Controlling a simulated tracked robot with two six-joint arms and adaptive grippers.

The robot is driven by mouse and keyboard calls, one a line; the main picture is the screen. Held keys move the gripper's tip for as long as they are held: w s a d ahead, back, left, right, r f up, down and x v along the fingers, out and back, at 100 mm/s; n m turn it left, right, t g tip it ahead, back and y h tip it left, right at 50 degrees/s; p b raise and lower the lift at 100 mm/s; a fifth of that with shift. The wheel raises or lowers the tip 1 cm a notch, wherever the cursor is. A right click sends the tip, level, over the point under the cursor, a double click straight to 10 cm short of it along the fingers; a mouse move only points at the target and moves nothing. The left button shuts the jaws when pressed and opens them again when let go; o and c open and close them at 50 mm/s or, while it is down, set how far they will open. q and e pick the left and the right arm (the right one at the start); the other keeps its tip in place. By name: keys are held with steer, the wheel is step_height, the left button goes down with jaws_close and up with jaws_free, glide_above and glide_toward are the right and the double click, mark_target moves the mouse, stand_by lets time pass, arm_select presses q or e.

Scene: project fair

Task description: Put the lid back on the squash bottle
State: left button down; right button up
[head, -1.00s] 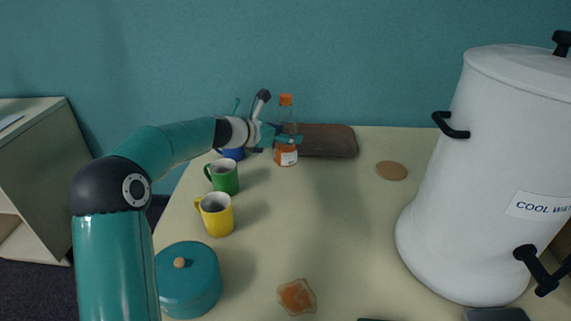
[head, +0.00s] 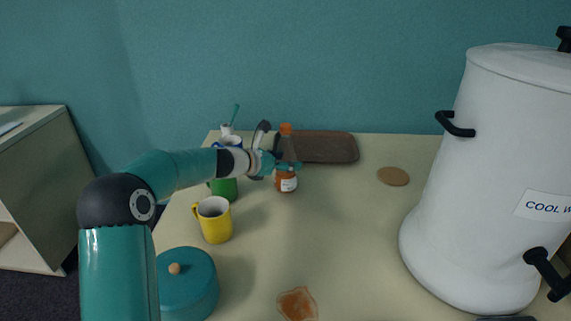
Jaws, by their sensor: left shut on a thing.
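The squash bottle (head: 286,184) is a clear bottle with orange-brown liquid and a white label, upright at the back of the table. An orange cap (head: 285,128) shows at the top of its neck; how firmly it sits there is too small to tell. My left gripper (head: 289,166) comes in from the left and is shut on the bottle at mid-height, its fingers across the front. I cannot tell whether the bottle's base touches the table. My right gripper is not in view.
A yellow mug (head: 215,222), a green mug (head: 225,190) and a teal lidded pot (head: 187,285) stand at left. A brown tray (head: 328,147) lies behind the bottle. A coaster (head: 394,176) and a large white urn (head: 470,190) are at right.

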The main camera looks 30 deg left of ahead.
arm_select(q)
steer(key=shift+c, duration=1)
jaws_free()
steer(key=v, duration=1.2)
steer(key=shift+b, duration=0.45)
steer(key=shift+s, duration=0.1)
